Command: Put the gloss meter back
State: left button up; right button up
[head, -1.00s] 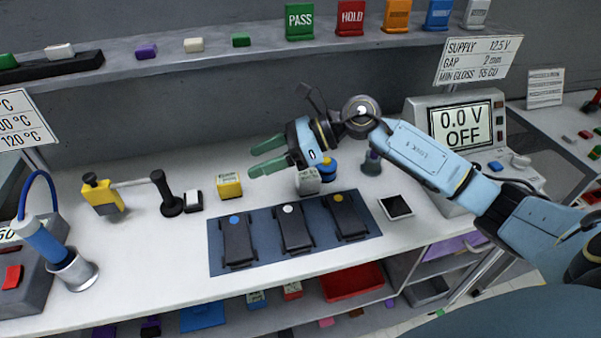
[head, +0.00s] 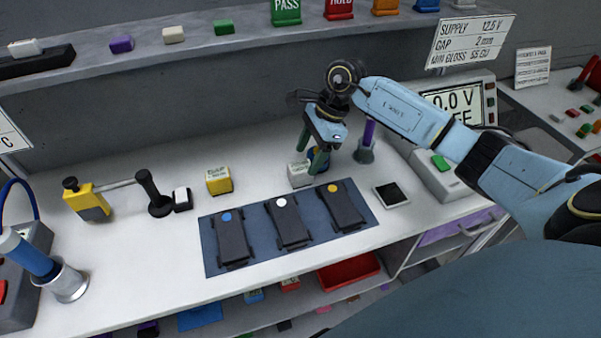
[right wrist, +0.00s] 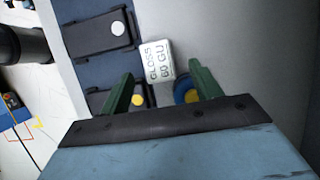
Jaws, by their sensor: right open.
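The gloss meter (head: 299,174) is a small pale grey block standing on the white bench, just behind the dark blue mat. In the right wrist view the gloss meter (right wrist: 157,60) shows the text "GLOSS 60 GU" on its top. In the right wrist view the gloss meter lies between and beyond the open fingertips (right wrist: 161,72), with nothing gripped. I cannot tell whether a finger touches it. My left gripper is not in view.
A blue and yellow round object (right wrist: 186,90) sits close beside the gloss meter. A yellow gap gauge block (head: 219,181) stands to the left. Three dark modules (head: 290,222) lie on the mat (head: 211,255). A purple-topped holder (head: 366,150) and a black pad (head: 391,195) are to the right.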

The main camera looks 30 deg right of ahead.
aim_at(303, 165)
jog(key=shift+p+x, duration=0.3)
jog(key=shift+x, duration=2.4)
jog(key=shift+a, duration=0.1)
jog(key=c, duration=1.1)
jog(key=shift+r, duration=0.15)
jog(key=shift+c, duration=0.7)
